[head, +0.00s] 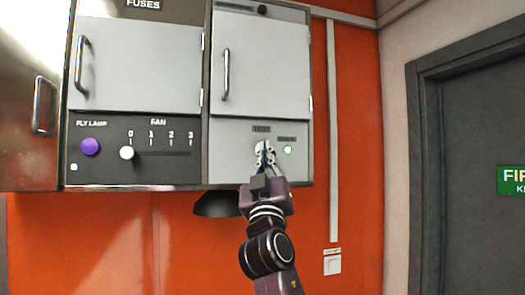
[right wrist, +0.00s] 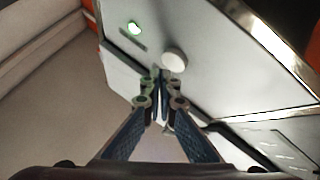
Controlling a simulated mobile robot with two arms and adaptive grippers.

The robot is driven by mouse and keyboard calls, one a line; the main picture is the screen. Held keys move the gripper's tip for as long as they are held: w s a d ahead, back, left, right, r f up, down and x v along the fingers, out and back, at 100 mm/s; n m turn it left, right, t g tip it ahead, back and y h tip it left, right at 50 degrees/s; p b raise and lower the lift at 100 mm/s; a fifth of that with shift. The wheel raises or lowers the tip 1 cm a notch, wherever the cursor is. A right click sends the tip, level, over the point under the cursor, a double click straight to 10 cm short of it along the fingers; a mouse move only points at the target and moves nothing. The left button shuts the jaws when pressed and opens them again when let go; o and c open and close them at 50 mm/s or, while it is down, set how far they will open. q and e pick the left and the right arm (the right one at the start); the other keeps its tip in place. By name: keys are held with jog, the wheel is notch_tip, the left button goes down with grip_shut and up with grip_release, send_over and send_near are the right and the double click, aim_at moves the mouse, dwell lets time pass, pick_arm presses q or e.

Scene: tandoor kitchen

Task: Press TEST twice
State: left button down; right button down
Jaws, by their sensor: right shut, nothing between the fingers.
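The grey panel with a small dark label that seems to read TEST (head: 261,129) is the lower part of the right-hand cabinet. A round white button (right wrist: 174,60) shows in the right wrist view; in the head view my gripper hides it under the label. A lit green lamp (head: 288,150) is right of it, also seen in the right wrist view (right wrist: 134,28). My right gripper (head: 265,146) is shut and empty, its fingertips (right wrist: 161,82) close to the button. I cannot tell whether they touch it. My left gripper is not in view.
Left of the panel are a purple FLY LAMP button (head: 91,147) and a white FAN knob (head: 127,153). Cabinet doors with handles (head: 226,75) are above. A black dome-like thing (head: 217,204) hangs below. A grey door (head: 470,150) is at the right.

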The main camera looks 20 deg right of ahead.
dwell(0.8)
jog(key=shift+w+b, duration=0.35)
jog(key=shift+w, duration=0.1)
jog(key=shift+w+b, duration=0.45)
dwell(0.6)
jog(key=shift+s, duration=0.85)
jog(key=shift+s, duration=0.15)
jog(key=shift+s+d+p, duration=0.1)
jog(key=shift+s+p, duration=0.2)
jog(key=shift+s, duration=2.05)
jog(key=shift+d, duration=0.1)
